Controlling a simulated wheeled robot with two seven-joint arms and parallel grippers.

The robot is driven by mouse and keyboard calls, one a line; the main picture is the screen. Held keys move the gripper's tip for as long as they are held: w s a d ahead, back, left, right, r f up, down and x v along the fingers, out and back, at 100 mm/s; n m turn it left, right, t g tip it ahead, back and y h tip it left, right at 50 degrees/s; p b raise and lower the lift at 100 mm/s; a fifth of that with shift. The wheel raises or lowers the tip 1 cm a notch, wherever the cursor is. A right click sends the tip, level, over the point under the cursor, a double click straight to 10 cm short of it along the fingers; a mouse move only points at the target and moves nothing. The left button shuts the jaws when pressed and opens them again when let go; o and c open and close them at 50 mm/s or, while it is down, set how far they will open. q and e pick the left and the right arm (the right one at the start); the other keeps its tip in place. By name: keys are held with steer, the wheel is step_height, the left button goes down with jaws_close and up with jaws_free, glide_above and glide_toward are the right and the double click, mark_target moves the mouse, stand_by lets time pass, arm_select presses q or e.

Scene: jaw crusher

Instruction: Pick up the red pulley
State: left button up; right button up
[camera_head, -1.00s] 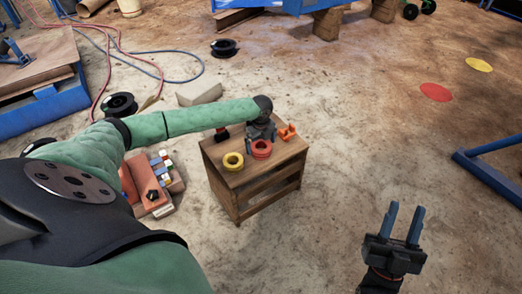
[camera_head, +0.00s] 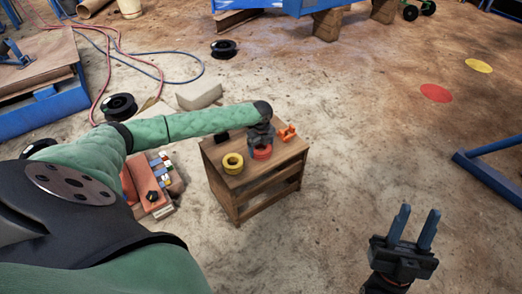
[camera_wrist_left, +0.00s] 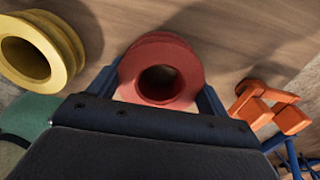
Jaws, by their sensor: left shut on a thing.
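The red pulley (camera_head: 262,152) sits on the small wooden table (camera_head: 262,181), between a yellow pulley and an orange part. My left gripper (camera_head: 261,140) is over it. In the left wrist view the red pulley (camera_wrist_left: 160,75) lies between the two fingers (camera_wrist_left: 158,88), which are shut on its sides. I cannot tell any gap between the pulley and the table top. My right gripper (camera_head: 415,228) is open and empty at the lower right, away from the table.
The yellow pulley (camera_head: 232,162) stands just left of the red one, and the orange part (camera_head: 287,132) to its right. Red boxes (camera_head: 148,186) lie on the floor left of the table. The floor (camera_head: 370,150) to the right is clear.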

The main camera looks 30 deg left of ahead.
arm_select(q)
steer(key=shift+c, duration=0.9)
steer(key=shift+w+r, duration=0.1)
steer(key=shift+r, duration=0.05)
